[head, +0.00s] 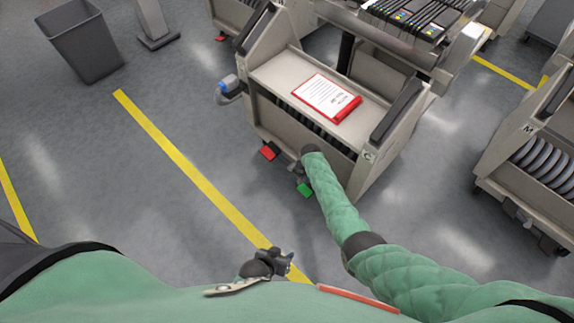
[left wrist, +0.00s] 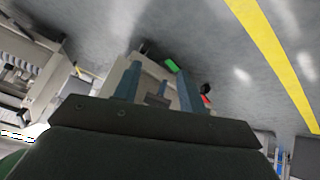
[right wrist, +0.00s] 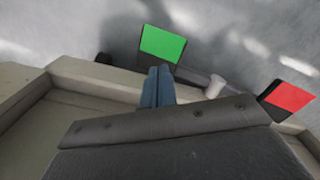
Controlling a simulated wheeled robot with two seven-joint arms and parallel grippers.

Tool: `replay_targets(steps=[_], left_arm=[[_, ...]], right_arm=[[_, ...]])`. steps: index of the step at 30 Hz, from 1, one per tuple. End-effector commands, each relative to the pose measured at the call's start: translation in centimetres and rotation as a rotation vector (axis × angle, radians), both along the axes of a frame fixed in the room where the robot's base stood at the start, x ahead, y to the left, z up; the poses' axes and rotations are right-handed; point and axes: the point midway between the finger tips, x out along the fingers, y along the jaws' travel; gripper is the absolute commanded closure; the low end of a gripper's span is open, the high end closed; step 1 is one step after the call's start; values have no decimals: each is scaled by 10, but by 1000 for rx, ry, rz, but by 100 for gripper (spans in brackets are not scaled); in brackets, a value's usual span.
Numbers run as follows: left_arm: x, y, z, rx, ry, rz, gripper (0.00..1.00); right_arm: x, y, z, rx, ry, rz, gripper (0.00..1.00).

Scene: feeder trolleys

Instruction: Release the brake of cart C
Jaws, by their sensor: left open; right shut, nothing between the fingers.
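Cart C (head: 372,183) is a grey-beige trolley with a "C" label. Low on its near side are a red pedal (head: 268,151) and a green pedal (head: 304,190). My right gripper (head: 297,174) is down beside the green pedal, shut and empty. In the right wrist view, its closed fingers (right wrist: 159,82) appear just below the green pedal (right wrist: 163,44); whether they touch it I cannot tell. The red pedal (right wrist: 288,97) is further right there. My left gripper (head: 284,255) is open and empty, well away from the cart. Its fingers (left wrist: 157,78) frame the cart in the left wrist view.
A red-edged clipboard (head: 328,97) lies on the cart's top shelf. Cart M (head: 500,178) stands at the right. A grey bin (head: 82,42) is at the upper left. The floor along the yellow line (head: 185,175) is clear.

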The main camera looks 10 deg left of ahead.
Motion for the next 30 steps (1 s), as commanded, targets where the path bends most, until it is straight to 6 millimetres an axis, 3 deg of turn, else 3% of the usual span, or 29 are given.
replay_targets(steps=[30], left_arm=[[8,0,82,10,70,-27,59]], right_arm=[[0,0,20,0,0,0,100]])
